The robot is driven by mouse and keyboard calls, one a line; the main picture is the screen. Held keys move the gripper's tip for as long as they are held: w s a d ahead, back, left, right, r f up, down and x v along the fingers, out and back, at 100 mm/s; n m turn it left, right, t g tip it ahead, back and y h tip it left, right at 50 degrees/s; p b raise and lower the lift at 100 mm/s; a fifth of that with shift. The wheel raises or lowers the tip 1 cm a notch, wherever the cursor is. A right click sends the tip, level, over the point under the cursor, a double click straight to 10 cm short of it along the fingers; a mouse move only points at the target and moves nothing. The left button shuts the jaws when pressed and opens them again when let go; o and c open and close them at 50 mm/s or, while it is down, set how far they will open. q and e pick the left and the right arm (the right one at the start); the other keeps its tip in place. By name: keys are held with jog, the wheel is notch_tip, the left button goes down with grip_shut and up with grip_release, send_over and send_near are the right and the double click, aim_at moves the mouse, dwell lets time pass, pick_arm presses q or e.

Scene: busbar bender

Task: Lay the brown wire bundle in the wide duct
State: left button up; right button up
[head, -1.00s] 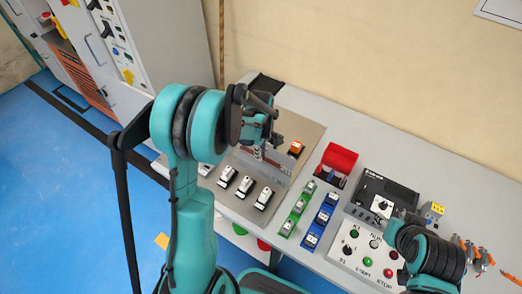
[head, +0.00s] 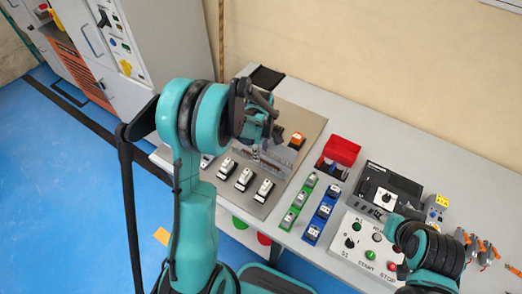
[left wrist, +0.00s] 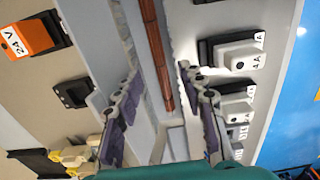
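The brown wire bundle (left wrist: 153,42) lies lengthwise along a grey duct (left wrist: 133,52) in the left wrist view. My left gripper (left wrist: 162,108) is open, with one finger on each side of the duct and clear gaps to the bundle. In the head view my left gripper (head: 272,138) is over the metal panel (head: 309,124), and my arm hides much of the duct. Whether the bundle touches the duct floor is hard to tell. My right gripper is not visible.
White breakers (head: 244,180) stand in a row in front of the duct, and an orange 24 V block (left wrist: 27,38) stands behind it. A red bin (head: 341,150), green and blue terminal rows and a button box (head: 352,243) are to the right.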

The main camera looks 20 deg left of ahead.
pick_arm(q)
notch_tip(320, 180, up, 12)
dwell(0.6)
dwell(0.5)
jog(key=s+d+r+m+t+b, duration=0.1)
jog(key=s+d+m+t, duration=0.2)
jog(key=s+m, duration=0.5)
jog(key=s+d+r+m+t+b, duration=0.1)
jog(key=s+d+m+t, duration=0.3)
jog(key=s+m, duration=0.4)
jog(key=shift+v, duration=0.8)
jog(key=shift+d, duration=0.1)
